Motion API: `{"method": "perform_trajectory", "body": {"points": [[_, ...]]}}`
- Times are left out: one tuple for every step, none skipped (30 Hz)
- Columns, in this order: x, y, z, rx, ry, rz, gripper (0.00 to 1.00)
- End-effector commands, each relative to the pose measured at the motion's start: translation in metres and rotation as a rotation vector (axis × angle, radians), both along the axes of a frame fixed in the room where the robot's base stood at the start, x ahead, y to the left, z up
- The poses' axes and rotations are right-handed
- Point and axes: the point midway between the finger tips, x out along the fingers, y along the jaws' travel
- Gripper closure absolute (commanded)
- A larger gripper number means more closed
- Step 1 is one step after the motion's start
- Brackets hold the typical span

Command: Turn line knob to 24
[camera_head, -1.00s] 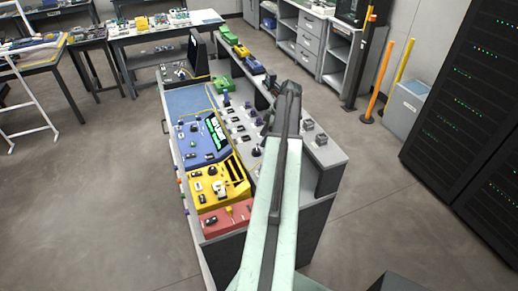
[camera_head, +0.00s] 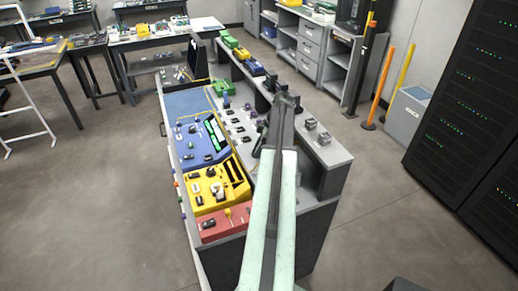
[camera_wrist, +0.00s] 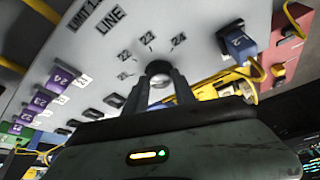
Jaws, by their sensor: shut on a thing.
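In the head view my gripper (camera_head: 260,140) reaches down to the grey panel at the bench, and the knob is hidden there.
Several purple plugs (camera_wrist: 54,86) line the left. In the head view, blue (camera_head: 196,140), yellow (camera_head: 215,185) and red (camera_head: 222,222) units stand left of my arm.

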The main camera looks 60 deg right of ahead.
Motion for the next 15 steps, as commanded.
{"method": "perform_trajectory", "body": {"points": [[-0.0005,-0.0009,-0.0002,-0.008,0.0,-0.005,1.0],[-0.0005,-0.0003,-0.0001,-0.008,0.0,-0.007,1.0],[-0.0006,0.0003,-0.0002,-0.007,0.0,-0.011,1.0],[-0.0006,0.0008,-0.0002,-0.008,0.0,-0.016,1.0],[-0.0009,0.0011,-0.0002,-0.007,0.0,-0.022,1.0],[-0.001,0.0016,-0.0002,-0.007,0.001,-0.034,1.0],[-0.0011,0.0019,-0.0002,-0.007,0.0,-0.043,1.0],[-0.0012,0.0022,-0.0003,-0.008,0.0,-0.055,1.0],[-0.0014,0.0025,-0.0003,-0.008,0.0,-0.073,1.0],[-0.0015,0.003,-0.0003,-0.008,0.0,-0.088,1.0],[-0.0018,0.0034,-0.0003,-0.007,0.001,-0.106,1.0],[-0.0019,0.0039,-0.0004,-0.007,0.001,-0.132,1.0],[-0.002,0.004,-0.0004,-0.008,0.001,-0.154,1.0],[-0.0022,0.0044,-0.0004,-0.007,0.002,-0.178,1.0],[-0.0024,0.005,-0.0004,-0.006,0.001,-0.21,1.0]]}}
